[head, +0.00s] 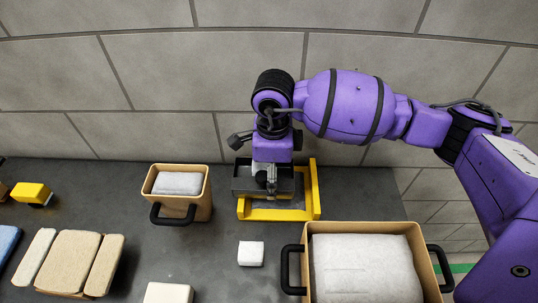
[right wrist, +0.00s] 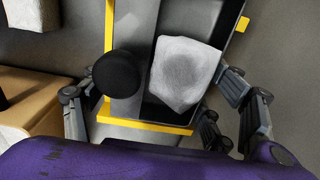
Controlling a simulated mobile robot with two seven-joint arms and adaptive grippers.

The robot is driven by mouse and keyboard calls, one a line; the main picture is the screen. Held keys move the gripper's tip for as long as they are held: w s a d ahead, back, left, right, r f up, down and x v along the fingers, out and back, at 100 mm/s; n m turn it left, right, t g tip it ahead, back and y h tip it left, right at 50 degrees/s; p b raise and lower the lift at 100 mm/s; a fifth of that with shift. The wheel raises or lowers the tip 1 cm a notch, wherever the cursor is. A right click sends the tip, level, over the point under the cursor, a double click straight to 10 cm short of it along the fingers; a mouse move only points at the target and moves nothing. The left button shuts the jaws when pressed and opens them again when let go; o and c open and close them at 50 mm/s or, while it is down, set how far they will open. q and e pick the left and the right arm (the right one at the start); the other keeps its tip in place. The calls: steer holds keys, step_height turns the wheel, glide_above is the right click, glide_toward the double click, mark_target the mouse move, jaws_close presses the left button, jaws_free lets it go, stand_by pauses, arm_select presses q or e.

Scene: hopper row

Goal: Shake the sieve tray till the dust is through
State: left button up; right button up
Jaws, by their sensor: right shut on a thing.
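The sieve tray (head: 284,181), dark and box-shaped, sits at the yellow frame (head: 314,190) near the back wall. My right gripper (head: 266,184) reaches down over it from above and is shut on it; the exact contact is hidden. The right wrist view shows a round black knob (right wrist: 118,73) and a pale lump with a grey patch (right wrist: 183,73) against the dark tray (right wrist: 208,25). My finger links stand to either side there. I cannot tell how much dust is in the tray. My left gripper is out of view.
A small tan bin (head: 206,195) with a white block inside stands left of the frame. A large tan bin (head: 415,240) stands front right. A small white block (head: 251,253) lies in front of the frame. Tan blocks (head: 70,262) lie front left; a yellow block (head: 31,192) lies far left.

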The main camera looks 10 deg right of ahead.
steer(key=d, duration=0.2)
steer(key=s+d, duration=0.1)
steer(key=d, duration=0.2)
steer(key=s+d, duration=0.1)
steer(key=d, duration=0.1)
steer(key=shift+s+d+p, duration=0.1)
steer(key=shift+d+p, duration=0.15)
steer(key=shift+p, duration=0.1)
steer(key=o, duration=1.5)
step_height(320, 180, up, 12)
